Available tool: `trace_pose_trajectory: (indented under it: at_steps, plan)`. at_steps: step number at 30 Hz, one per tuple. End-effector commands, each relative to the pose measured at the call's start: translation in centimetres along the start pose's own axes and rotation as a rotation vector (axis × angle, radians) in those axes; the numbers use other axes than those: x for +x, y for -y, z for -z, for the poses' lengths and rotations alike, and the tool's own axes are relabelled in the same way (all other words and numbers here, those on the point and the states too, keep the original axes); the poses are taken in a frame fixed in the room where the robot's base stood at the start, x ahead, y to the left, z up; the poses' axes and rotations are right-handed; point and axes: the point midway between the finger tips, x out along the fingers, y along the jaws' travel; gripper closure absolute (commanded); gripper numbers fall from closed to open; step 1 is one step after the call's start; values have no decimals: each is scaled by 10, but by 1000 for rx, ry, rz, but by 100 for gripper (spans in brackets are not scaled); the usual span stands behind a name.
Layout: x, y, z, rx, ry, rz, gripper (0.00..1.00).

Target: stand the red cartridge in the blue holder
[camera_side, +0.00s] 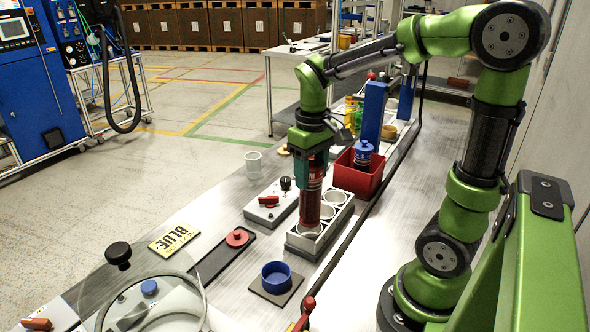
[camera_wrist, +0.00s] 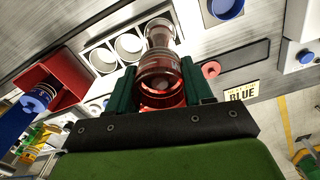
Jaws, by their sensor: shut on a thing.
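In the wrist view the cartridge (camera_wrist: 160,66) sits between both fingers. The blue holder (camera_side: 277,275) is a short open cup on a dark square plate, left and forward of the rack. It also shows at the wrist view's top edge (camera_wrist: 227,7). It looks empty.
A red bin (camera_side: 345,176) with a blue-capped cartridge (camera_side: 363,150) stands behind the rack, near a blue post (camera_side: 372,112). A switch box (camera_side: 270,203), a red disc (camera_side: 237,238) and a yellow "BLUE" sign (camera_side: 173,238) lie to the left. A clear round cover stands in front.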

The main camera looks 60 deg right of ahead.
Motion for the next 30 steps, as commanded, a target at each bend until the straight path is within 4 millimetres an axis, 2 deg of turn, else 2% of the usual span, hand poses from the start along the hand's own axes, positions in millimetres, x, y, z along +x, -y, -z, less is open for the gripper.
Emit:
trace_pose_trajectory:
  at_steps: [1, 6, 11, 14, 20, 24, 30]
  plan:
    - [-11, 0, 1, 0, -7, -1, 100]
    - [-35, 1, 1, -4, -3, 0, 100]
    - [-51, 13, -4, -45, -3, 0, 100]
    - [-54, 26, -17, -90, -1, 0, 100]
    - [-49, 53, -62, -153, -1, 0, 100]
    - [-34, 66, -105, -161, -1, 0, 100]
    - [-4, 68, -155, -105, 1, 0, 100]
